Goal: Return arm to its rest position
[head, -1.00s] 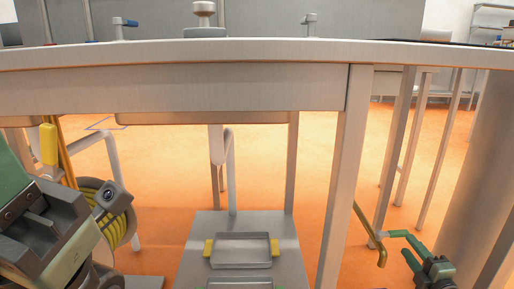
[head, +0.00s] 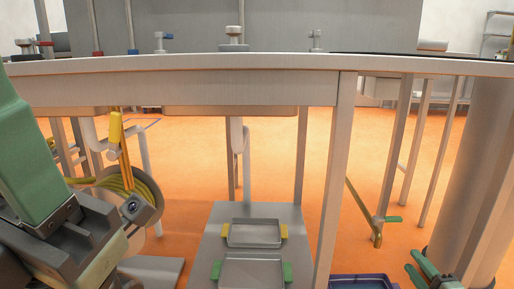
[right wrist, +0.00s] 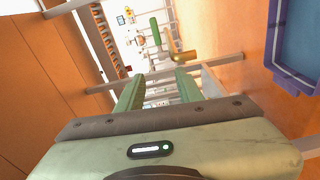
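My right gripper (head: 420,272) is at the lower right of the head view, its two green fingers apart with nothing between them. In the right wrist view the fingers of the right gripper (right wrist: 158,90) are also spread and empty. A brass pipe (head: 363,213) with a green lever (head: 393,219) is above and left of it, apart from the fingers. The pipe (right wrist: 180,56) and lever (right wrist: 155,31) also show beyond the fingertips in the wrist view.
A long grey table (head: 210,88) crosses the view, with a leg (head: 335,185) left of the pipe. A blue tray (head: 362,283) is at the bottom edge. Two grey trays (head: 254,233) (head: 252,272) rest on a low platform. A yellow hose reel (head: 115,190) stands near my left arm.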

